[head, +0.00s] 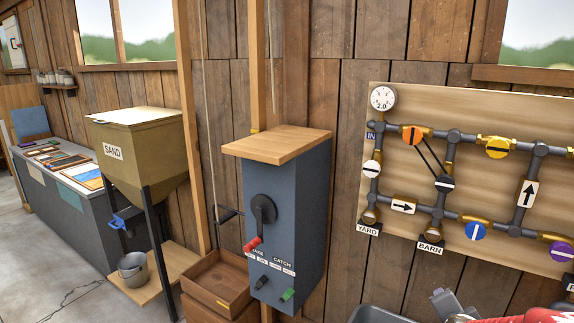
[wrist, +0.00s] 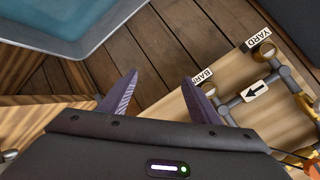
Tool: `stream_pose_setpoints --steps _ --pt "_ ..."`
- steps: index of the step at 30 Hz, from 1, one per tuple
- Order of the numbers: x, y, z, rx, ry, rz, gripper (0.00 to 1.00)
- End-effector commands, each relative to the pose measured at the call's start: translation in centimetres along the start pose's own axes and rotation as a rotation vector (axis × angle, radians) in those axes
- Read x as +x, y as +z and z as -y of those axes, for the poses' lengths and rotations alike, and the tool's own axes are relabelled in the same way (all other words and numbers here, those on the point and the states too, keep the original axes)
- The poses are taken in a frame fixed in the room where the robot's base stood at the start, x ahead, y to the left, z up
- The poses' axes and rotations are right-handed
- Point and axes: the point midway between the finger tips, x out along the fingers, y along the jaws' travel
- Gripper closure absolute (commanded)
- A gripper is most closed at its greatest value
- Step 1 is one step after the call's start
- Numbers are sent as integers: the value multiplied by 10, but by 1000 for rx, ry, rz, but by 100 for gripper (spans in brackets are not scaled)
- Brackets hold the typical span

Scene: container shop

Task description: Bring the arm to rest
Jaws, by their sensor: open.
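My gripper (wrist: 159,82) shows in the wrist view with its two purple fingers spread apart and nothing between them. Beyond the fingers are dark wall planks and the lower edge of the pipe board (wrist: 232,78). The fingers look apart from the board, though the right finger overlaps it in the picture near the BARN label. In the head view, part of my arm, red and grey, shows at the bottom right edge, below the pipe board (head: 340,230). Most of the arm is out of frame.
A grey-rimmed basin (wrist: 122,12) is at the wrist view's upper left. In the head view, a blue lever cabinet (head: 258,200) stands left of the board, with a wooden crate (head: 218,278) beside it. A sand hopper (head: 150,150) and a long counter (head: 60,225) stand farther left.

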Motion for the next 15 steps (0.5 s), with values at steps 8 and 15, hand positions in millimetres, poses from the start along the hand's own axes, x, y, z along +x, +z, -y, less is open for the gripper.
stream_pose_setpoints --steps 8,15 --pt "-36 52 -10 -305 102 231 43" --pt "-86 92 -14 -580 132 433 43"
